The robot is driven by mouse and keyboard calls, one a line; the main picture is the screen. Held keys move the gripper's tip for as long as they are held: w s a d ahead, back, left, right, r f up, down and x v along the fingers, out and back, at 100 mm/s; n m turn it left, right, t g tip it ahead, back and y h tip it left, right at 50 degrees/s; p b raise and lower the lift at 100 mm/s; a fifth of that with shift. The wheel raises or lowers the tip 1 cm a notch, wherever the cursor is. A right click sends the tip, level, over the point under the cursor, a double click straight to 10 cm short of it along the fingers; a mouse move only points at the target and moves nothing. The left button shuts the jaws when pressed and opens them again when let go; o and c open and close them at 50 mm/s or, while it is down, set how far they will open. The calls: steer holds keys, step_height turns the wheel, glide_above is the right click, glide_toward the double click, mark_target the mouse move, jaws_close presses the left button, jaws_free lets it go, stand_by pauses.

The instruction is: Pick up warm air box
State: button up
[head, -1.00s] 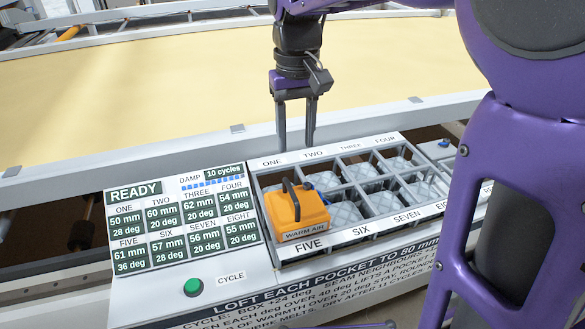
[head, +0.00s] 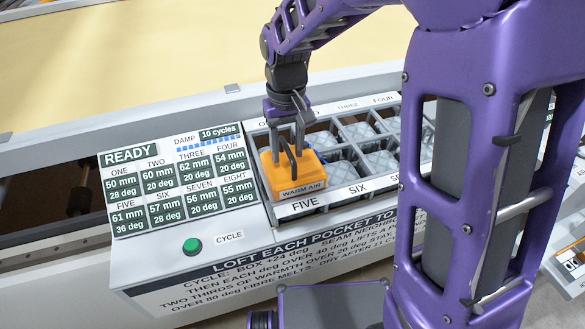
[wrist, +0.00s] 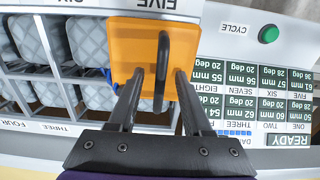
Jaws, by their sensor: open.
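The warm air box (head: 293,183) is orange with a dark loop handle on top and a "WARM AIR" label on its front. It sits over pocket FIVE at the front left of the pocket grid. My gripper (head: 287,146) is directly above it, pointing down, with its fingers near the handle. In the wrist view, my gripper (wrist: 155,82) is open, with one finger on each side of the dark handle (wrist: 162,70) of the orange box (wrist: 130,48). I cannot tell whether the fingers touch the handle.
The grid holds grey quilted pockets (head: 382,163) between metal dividers. Left of it is a display panel (head: 180,185) reading READY, with a green CYCLE button (head: 192,246) below. A pale yellow fabric (head: 140,60) lies behind a grey rail.

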steer(key=shift+f, duration=0.1)
steer(key=shift+c, duration=0.3)
jaws_close()
stand_by(1.1)
